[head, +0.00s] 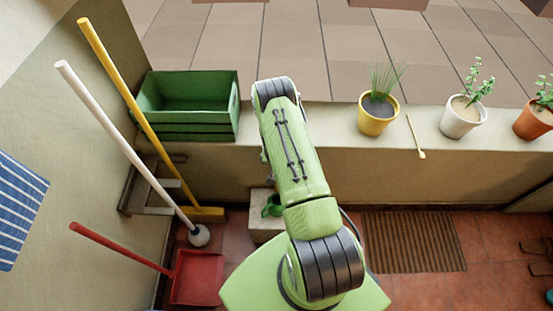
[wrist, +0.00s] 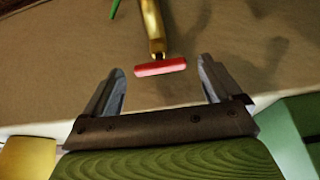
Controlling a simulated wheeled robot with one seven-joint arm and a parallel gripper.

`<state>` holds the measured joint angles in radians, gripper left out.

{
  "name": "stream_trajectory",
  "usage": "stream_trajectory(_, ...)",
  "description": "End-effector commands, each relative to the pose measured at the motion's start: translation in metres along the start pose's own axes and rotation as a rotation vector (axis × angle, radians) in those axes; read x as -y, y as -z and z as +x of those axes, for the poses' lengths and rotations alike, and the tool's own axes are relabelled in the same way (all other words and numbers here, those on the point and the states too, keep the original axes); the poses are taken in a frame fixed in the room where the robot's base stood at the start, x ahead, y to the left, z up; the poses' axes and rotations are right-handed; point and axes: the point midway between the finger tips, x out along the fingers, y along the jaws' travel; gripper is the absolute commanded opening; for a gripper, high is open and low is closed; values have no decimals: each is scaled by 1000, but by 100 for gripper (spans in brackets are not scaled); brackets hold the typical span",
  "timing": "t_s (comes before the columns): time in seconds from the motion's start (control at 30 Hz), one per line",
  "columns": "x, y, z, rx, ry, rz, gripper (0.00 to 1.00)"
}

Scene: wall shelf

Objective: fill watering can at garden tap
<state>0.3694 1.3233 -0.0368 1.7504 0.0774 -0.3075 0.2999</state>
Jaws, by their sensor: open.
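The garden tap shows in the wrist view, with a brass body (wrist: 152,25) and a red bar handle (wrist: 160,67). My gripper (wrist: 161,72) is open, its two fingers on either side of the red handle with gaps between; I see no contact. In the head view the tap and gripper are hidden by my arm. A green object, likely the watering can (head: 271,207), sits on a pale block (head: 262,230) below the wall, partly hidden by my arm. A green tip (wrist: 114,9) shows at the top of the wrist view.
A green crate (head: 187,132), a yellow pot (head: 378,122), a white pot (head: 461,120) and a terracotta pot (head: 535,122) stand on the wall ledge. A yellow-handled broom (head: 140,105), white pole (head: 120,140) and red dustpan (head: 197,278) are at left. A brown mat (head: 412,242) lies right.

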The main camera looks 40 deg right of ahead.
Motion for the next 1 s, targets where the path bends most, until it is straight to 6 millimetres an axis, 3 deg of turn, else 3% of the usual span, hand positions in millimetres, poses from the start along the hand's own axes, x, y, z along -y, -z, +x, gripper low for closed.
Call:
stream_trajectory(0.17, 1, 2, -35, -2, 1, -1, 92)
stream_trajectory(0.4, 1, 2, -105, -2, 1, -1, 92)
stream_trajectory(0.6, 0, 2, -146, -2, 1, 1, 92)
stream_trajectory(0.73, 0, 0, -156, -1, 0, 0, 92)
stream_trajectory(1.0, 0, 0, -156, 0, 0, 0, 92)
